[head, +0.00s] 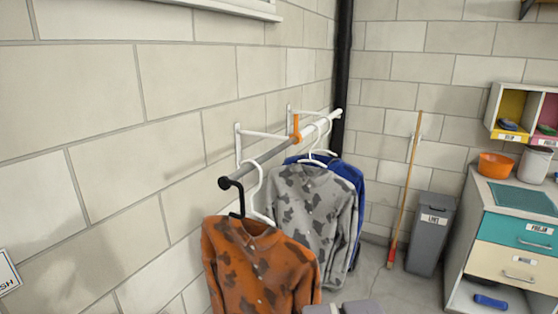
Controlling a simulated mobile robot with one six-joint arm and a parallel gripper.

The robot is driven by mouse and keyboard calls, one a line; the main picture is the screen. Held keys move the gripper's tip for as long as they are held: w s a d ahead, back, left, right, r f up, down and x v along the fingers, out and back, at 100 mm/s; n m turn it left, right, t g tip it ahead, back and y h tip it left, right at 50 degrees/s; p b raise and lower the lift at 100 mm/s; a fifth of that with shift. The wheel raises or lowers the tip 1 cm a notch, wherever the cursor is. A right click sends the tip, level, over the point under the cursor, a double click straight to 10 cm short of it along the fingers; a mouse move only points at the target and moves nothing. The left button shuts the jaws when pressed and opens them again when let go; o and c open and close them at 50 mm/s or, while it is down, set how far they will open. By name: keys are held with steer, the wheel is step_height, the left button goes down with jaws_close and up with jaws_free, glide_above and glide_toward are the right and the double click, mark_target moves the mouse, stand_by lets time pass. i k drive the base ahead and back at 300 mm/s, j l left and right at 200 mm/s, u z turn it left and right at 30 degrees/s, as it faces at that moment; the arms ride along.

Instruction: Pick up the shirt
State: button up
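An orange shirt with dark brown patches (258,268) hangs nearest, at the front end of a wall rail (270,152). Two grey blocks at the bottom edge, just right of the orange shirt's lower part, look like the tips of my gripper (340,308). They are mostly cut off, so their opening and contact are unclear.
White hanger hooks (259,185) and an orange hook or clip (296,128) are on the rail. A grey bin (431,235) and a broom (404,190) stand by the back wall. A drawer cabinet (480,235) stands right. Some floor between is clear.

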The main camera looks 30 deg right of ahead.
mark_target(316, 208)
steer(key=i+l, duration=0.1)
steer(key=l, duration=0.9)
steer(key=i+l, duration=0.15)
steer(key=l, duration=0.3)
steer(key=i+l, duration=0.1)
steer(key=l, duration=0.4)
steer(key=i+l, duration=0.1)
steer(key=i, duration=0.3)
steer(key=i+l+z, duration=0.1)
steer(key=i, duration=0.25)
